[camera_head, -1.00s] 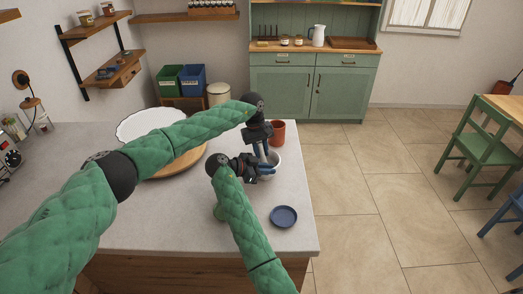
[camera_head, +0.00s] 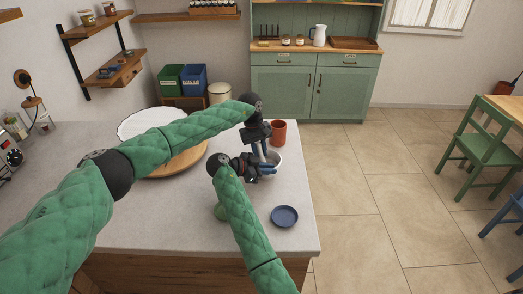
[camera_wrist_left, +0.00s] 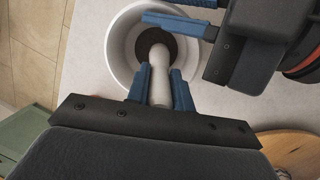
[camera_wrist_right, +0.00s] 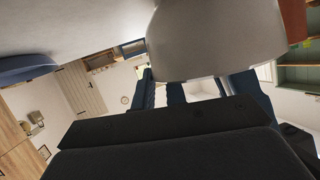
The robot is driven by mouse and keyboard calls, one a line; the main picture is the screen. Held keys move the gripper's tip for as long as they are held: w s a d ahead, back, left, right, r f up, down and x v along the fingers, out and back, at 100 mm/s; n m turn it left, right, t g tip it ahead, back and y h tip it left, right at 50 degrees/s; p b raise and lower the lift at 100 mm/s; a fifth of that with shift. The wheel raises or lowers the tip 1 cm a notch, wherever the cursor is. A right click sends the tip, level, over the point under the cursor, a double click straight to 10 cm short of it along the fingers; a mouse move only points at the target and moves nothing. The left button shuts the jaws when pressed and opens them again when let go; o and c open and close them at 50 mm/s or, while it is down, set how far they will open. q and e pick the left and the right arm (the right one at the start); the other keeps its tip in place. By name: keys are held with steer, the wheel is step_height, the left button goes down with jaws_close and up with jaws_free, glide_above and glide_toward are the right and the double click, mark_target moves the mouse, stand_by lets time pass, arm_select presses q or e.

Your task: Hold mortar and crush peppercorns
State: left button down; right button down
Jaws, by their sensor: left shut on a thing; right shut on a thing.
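The white mortar (camera_head: 276,158) stands on the counter near its right edge. In the left wrist view I look down into the mortar (camera_wrist_left: 117,50), with dark peppercorns (camera_wrist_left: 150,40) at its bottom. My left gripper (camera_wrist_left: 160,88) is shut on the pale pestle (camera_wrist_left: 160,75), whose lower end is inside the bowl over the peppercorns. My right gripper (camera_head: 272,171) is shut on the mortar's wall from the near side. The mortar fills the top of the right wrist view (camera_wrist_right: 215,40). Whether the pestle touches the bottom is hard to tell.
A red-brown cup (camera_head: 278,131) stands just behind the mortar. A small blue dish (camera_head: 284,216) lies nearer, by the counter's right edge. A round wooden board (camera_head: 180,163) and a white plate (camera_head: 150,122) lie to the left, partly behind my left arm.

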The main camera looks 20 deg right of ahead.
arm_select(q)
steer(key=shift+s+d, duration=0.1)
steer(key=shift+s, duration=0.1)
arm_select(e)
steer(key=shift+f, duration=0.1)
arm_select(q)
steer(key=shift+s+d, duration=0.25)
steer(key=shift+s, duration=0.2)
steer(key=shift+d+f, duration=0.1)
steer(key=shift+w+d, duration=0.3)
steer(key=shift+d, duration=0.2)
steer(key=shift+w+a, duration=0.1)
steer(key=shift+w, duration=0.05)
steer(key=shift+w+a, duration=0.25)
steer(key=shift+w, duration=0.25)
steer(key=shift+s, duration=0.1)
